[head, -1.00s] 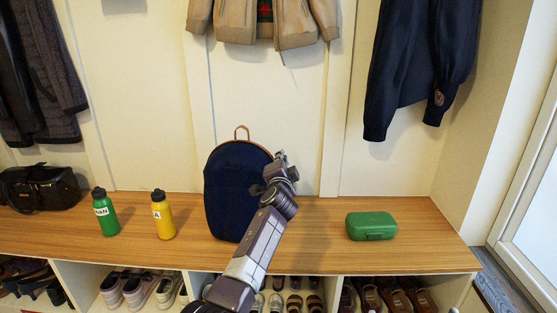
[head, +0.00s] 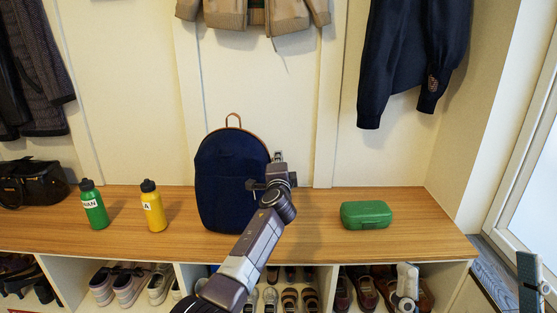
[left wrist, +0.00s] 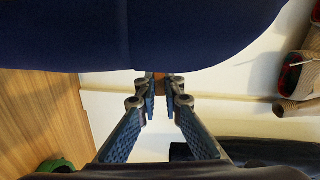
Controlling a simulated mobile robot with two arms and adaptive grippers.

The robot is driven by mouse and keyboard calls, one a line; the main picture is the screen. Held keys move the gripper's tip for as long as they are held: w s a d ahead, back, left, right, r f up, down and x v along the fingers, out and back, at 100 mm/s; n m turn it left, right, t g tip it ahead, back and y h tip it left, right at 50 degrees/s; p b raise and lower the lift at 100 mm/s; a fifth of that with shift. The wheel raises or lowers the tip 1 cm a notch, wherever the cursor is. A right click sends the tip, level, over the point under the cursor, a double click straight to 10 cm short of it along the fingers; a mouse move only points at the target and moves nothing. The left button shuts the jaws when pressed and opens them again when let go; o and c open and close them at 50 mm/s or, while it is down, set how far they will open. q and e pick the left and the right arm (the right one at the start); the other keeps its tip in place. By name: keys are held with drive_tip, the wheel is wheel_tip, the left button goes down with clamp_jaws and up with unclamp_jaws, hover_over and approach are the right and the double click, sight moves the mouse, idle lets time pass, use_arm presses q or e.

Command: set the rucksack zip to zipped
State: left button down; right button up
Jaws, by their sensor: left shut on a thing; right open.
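The dark blue rucksack (head: 228,180) stands upright on the wooden bench, its brown loop handle on top. It also fills the top of the left wrist view (left wrist: 130,35). My left gripper (head: 257,185) is at the rucksack's right side. In the left wrist view its fingers (left wrist: 160,90) are close together on a small brown tab (left wrist: 160,76) at the rucksack's edge, seemingly the zip pull. The fingers hide most of the tab, and I cannot make out how far the zip is closed. My right gripper (head: 468,284) is open and empty at the lower right, partly out of frame.
A yellow bottle (head: 153,208) and a green bottle (head: 93,206) stand left of the rucksack, with a black bag (head: 33,185) farther left. A green box (head: 366,214) lies to the right. Jackets hang above. Shoes (head: 290,298) fill the cubbies below the bench.

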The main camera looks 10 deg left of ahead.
use_arm(q)
drive_tip(key=shift+f, duration=0.15)
drive_tip(key=c, duration=2)
unclamp_jaws()
drive_tip(key=shift+s, duration=0.1)
drive_tip(key=v, duration=1.1)
drive_tip(key=shift+s+d, duration=0.2)
drive_tip(key=shift+s, duration=0.2)
